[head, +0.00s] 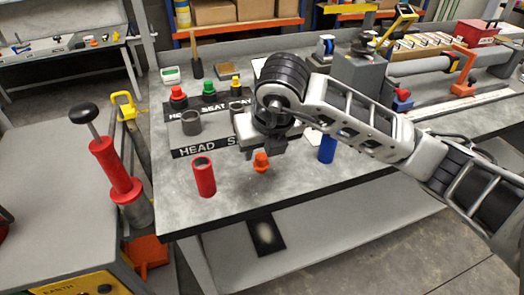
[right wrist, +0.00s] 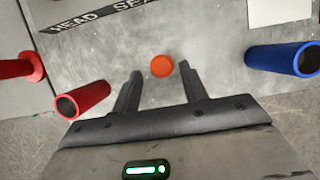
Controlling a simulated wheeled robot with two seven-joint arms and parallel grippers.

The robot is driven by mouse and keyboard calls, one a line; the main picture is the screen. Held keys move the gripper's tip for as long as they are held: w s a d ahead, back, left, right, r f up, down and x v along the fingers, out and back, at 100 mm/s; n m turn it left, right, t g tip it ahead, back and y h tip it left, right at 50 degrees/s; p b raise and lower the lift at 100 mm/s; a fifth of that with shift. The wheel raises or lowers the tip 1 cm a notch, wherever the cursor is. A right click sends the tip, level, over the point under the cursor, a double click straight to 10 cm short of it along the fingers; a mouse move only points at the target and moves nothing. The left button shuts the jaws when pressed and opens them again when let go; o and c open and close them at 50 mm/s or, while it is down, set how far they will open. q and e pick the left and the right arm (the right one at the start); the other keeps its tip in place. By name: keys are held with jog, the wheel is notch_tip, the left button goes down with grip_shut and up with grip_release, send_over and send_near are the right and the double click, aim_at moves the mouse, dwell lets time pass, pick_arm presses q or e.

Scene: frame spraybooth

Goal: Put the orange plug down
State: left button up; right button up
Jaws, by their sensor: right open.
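The orange plug (head: 261,162) stands on the grey workbench near its front edge, between a red tube and a blue tube. In the right wrist view the plug (right wrist: 162,66) shows as an orange disc just beyond and between the fingertips. My right gripper (right wrist: 158,78) is open, with clear gaps between the plug and both fingers. In the head view my right gripper (head: 265,145) is above and behind the plug, its fingers largely hidden by the wrist. My left gripper is not in view.
The red tube (head: 203,177) stands left of the plug and the blue tube (head: 327,149) right. A red hand pump (head: 115,170) stands at the left. Bare bench surrounds the plug.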

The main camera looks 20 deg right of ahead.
jog(key=v, duration=0.9)
jog(key=shift+s+r, duration=0.2)
jog(key=shift+r, duration=0.1)
